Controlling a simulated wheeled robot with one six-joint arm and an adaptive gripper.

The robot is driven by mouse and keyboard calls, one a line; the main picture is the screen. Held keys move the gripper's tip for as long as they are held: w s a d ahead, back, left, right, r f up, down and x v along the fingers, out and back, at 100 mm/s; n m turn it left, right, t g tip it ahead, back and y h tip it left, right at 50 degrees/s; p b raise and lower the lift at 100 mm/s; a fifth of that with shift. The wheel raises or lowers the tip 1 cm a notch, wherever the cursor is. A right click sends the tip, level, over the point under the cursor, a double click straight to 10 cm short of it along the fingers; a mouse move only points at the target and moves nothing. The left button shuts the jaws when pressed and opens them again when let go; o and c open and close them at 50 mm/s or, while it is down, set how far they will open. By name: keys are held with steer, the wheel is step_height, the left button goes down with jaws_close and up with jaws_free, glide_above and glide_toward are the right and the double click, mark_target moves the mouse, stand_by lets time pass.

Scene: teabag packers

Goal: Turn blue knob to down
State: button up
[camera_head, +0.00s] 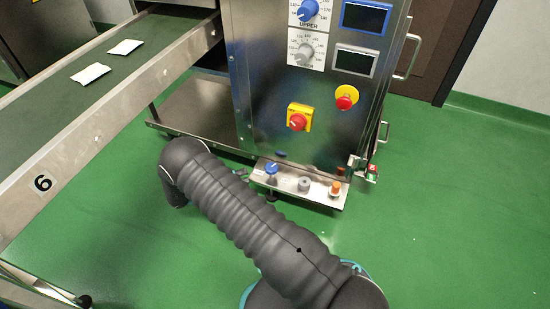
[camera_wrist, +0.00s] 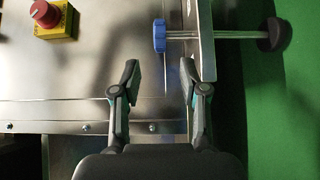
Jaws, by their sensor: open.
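A blue knob (camera_head: 271,168) stands on the left part of a low steel shelf at the foot of the machine. In the wrist view the blue knob (camera_wrist: 159,37) appears sideways, just beyond my fingertips and roughly between them in the picture. My gripper (camera_wrist: 171,72) is open and empty, and I see no contact with the knob. In the head view my gripper is mostly hidden by my arm, left of the shelf. Another blue knob (camera_head: 309,9) is on the upper panel, marked "UPPER". I cannot tell either knob's setting.
The shelf (camera_head: 319,198) also holds a grey knob (camera_head: 305,184) and an orange-red knob (camera_head: 335,188). A red switch (camera_head: 297,121) and a red button (camera_head: 345,98) are on the panel. A conveyor (camera_head: 120,105) with two packets runs at the left. Green floor is free at right.

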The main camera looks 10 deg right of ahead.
mark_target(272, 168)
steer(key=d, duration=0.4)
steer(key=w+d, duration=0.1)
steer(key=d, duration=0.8)
steer(key=shift+w+d, duration=0.3)
steer(key=shift+d, duration=0.1)
jaws_close()
